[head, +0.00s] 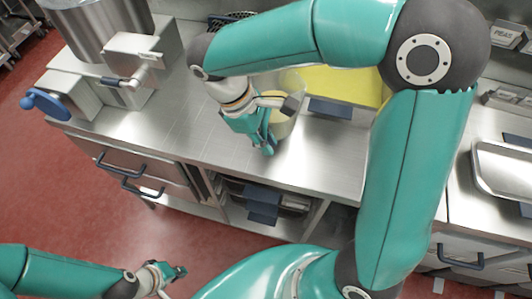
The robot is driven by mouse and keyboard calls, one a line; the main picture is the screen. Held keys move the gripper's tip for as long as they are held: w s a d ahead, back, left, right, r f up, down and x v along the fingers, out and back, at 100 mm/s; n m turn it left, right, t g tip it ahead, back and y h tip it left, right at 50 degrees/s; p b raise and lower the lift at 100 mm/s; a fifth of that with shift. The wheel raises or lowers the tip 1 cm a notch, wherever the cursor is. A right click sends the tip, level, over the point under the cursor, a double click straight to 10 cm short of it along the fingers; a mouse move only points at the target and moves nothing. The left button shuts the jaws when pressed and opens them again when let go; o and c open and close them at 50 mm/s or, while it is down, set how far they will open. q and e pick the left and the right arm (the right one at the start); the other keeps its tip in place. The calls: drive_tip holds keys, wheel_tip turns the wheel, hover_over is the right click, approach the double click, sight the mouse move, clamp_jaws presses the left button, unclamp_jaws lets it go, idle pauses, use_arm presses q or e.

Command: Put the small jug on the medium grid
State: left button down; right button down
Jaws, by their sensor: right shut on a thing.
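The small jug (287,112) is a pale, translucent vessel on or just above the steel counter, partly hidden behind my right gripper and forearm. My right gripper (265,142) is at its left side, shut on it. I cannot tell whether the jug's base touches the counter. My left gripper (172,280) is low at the bottom left, over the red floor, far from the jug; its finger opening is unclear. I cannot make out the medium grid for certain; faint lines show on the counter left of the jug.
A large steel kettle (98,28) with a blue-handled unit (45,103) stands at the left. A yellow item (358,86) lies behind my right arm. A steel tray (503,170) is at the far right. The counter (185,125) left of the jug is clear.

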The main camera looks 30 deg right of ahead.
drive_tip(key=shift+f, duration=2.95)
drive_tip(key=c, duration=1.2)
unclamp_jaws()
drive_tip(key=shift+f, duration=0.1)
drive_tip(key=shift+o, duration=0.2)
